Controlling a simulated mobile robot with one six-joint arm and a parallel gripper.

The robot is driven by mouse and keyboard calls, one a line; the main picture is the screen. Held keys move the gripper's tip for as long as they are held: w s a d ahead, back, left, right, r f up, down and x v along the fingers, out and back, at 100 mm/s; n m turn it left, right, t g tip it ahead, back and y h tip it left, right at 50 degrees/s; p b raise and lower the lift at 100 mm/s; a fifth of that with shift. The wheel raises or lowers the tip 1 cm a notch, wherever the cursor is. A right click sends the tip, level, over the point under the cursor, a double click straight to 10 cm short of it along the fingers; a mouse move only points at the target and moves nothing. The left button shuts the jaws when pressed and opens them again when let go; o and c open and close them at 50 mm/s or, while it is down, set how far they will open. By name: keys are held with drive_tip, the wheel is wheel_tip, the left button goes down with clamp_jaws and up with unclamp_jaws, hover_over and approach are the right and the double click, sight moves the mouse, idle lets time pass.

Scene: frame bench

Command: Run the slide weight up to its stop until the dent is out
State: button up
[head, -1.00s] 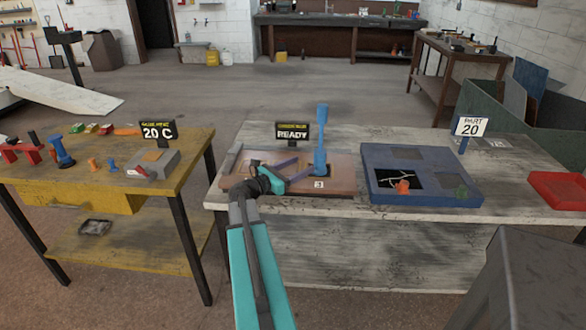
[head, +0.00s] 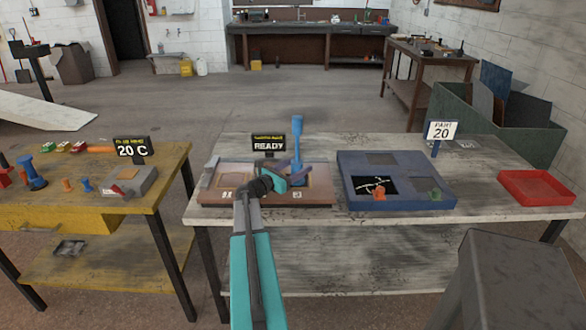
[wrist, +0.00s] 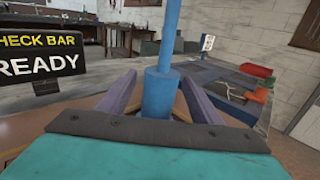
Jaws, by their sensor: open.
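The slide weight appears to be the thick blue cylinder (wrist: 158,92) low on a thin blue rod (wrist: 167,35). In the head view the blue post (head: 297,135) stands upright on a brown board (head: 225,172), with a wider block (head: 297,122) at its top, apparently the stop. My gripper (head: 291,173) is open at the lower part of the post. In the wrist view its two purple fingers (wrist: 160,88) stand either side of the cylinder, with a gap showing at each side. I cannot make out a dent; part of the board is hidden by my arm.
A black sign reading READY (head: 268,147) stands behind the board. A blue panel (head: 350,185) with openings lies to the right, then a sign reading PART 20 (head: 440,131) and a red tray (head: 505,178). A yellow bench (head: 165,175) stands left.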

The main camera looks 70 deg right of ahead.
drive_tip(key=c, duration=1.5)
drive_tip(key=shift+o, duration=0.2)
drive_tip(key=shift+r+p, duration=3.2)
drive_tip(key=shift+r, duration=2.2)
drive_tip(key=shift+f, duration=0.2)
